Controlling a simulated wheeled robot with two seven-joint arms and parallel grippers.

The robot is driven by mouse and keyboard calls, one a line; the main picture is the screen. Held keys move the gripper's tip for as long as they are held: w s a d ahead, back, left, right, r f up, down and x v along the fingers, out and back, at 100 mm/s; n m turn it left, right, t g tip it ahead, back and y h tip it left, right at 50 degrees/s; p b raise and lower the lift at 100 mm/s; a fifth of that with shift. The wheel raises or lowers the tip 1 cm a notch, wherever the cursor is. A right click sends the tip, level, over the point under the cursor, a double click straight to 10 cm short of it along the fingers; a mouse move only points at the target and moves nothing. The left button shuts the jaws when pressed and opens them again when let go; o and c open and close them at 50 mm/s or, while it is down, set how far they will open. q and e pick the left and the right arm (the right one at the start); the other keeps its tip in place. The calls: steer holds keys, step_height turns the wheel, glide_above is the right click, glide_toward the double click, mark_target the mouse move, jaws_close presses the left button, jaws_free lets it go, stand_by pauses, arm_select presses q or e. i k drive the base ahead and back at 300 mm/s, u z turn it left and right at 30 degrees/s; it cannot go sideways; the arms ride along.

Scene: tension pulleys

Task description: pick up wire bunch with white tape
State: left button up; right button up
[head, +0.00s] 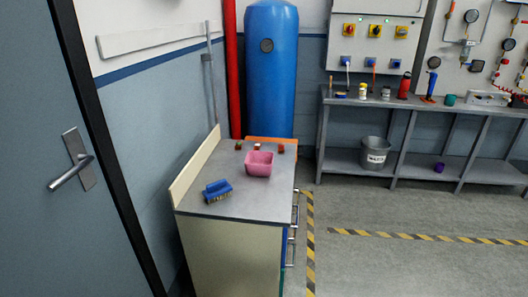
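Three small items lie at the back of the grey cabinet top (215,205): a brownish one (238,145), a reddish one with a pale patch (257,146), and a dark red one (281,149). They are too small to tell whether any is the wire bunch with white tape. A pink tub (258,164) stands in front of them, and its inside is mostly hidden. Neither of my grippers is in view.
A blue brush (217,191) lies near the cabinet's front. A blue tank (271,75) and red pipe (231,70) stand behind. A long bench (440,108) with bottles and tools runs along the right, a grey bucket (375,153) on its lower shelf. The floor (400,265) is clear.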

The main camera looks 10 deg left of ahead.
mark_target(256, 147)
steer(key=z, duration=0.9)
steer(key=i, duration=5.4)
steer(key=u, duration=4.4)
steer(key=i, duration=0.95)
steer(key=z, duration=0.05)
